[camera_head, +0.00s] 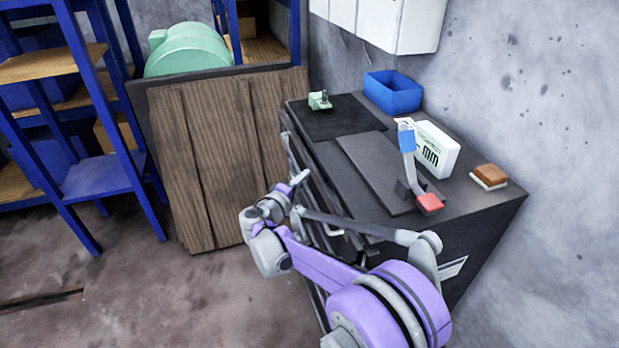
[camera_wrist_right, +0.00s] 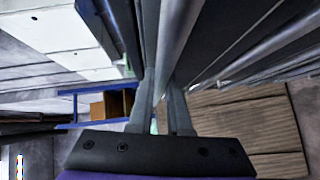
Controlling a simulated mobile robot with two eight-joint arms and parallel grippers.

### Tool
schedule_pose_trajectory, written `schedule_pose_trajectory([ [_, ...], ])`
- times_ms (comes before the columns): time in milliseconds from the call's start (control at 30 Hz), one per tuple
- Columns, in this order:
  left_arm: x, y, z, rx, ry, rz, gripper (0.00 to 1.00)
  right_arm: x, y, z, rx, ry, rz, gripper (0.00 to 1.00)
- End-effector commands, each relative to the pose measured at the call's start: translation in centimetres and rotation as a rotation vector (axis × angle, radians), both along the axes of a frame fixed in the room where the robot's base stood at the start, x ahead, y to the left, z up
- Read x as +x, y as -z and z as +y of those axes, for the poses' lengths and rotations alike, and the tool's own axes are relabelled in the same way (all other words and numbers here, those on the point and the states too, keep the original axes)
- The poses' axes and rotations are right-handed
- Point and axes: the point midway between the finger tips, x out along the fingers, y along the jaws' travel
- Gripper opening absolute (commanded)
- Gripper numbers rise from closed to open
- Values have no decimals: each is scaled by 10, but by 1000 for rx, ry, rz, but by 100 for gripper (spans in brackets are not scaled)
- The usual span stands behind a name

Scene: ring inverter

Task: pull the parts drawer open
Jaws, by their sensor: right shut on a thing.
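The dark workbench cabinet (camera_head: 478,232) stands against the wall, with drawer fronts and pale bar handles on its left face. My right gripper (camera_head: 299,180) is at that face, near the upper drawers. In the right wrist view my right gripper (camera_wrist_right: 160,98) is shut on a grey bar handle (camera_wrist_right: 180,40), which runs away between the two fingers. Which drawer the handle belongs to, and whether it stands open, I cannot tell, because my right arm covers much of the face. My left gripper is not in view.
On the bench top are a black mat (camera_head: 345,124), a blue bin (camera_head: 392,92), a white gauge display (camera_head: 436,150), a lever stand with a red block (camera_head: 429,203) and a brown brush (camera_head: 490,175). A wooden crate (camera_head: 205,150) and blue shelving (camera_head: 105,175) stand left. Floor before them is clear.

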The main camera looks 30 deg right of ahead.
Motion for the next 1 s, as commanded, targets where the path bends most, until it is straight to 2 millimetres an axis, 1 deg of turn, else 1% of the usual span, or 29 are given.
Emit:
schedule_pose_trajectory([
  [33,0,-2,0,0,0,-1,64,3,0,12,4,-6,0,0],
  [167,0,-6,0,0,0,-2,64,11,0,42,4,-8,0,0],
  [700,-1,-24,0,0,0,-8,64,45,0,187,4,-6,0,0],
  [900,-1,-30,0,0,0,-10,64,55,0,232,3,-5,0,0],
  [1000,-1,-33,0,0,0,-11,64,60,0,250,3,-3,0,0],
])
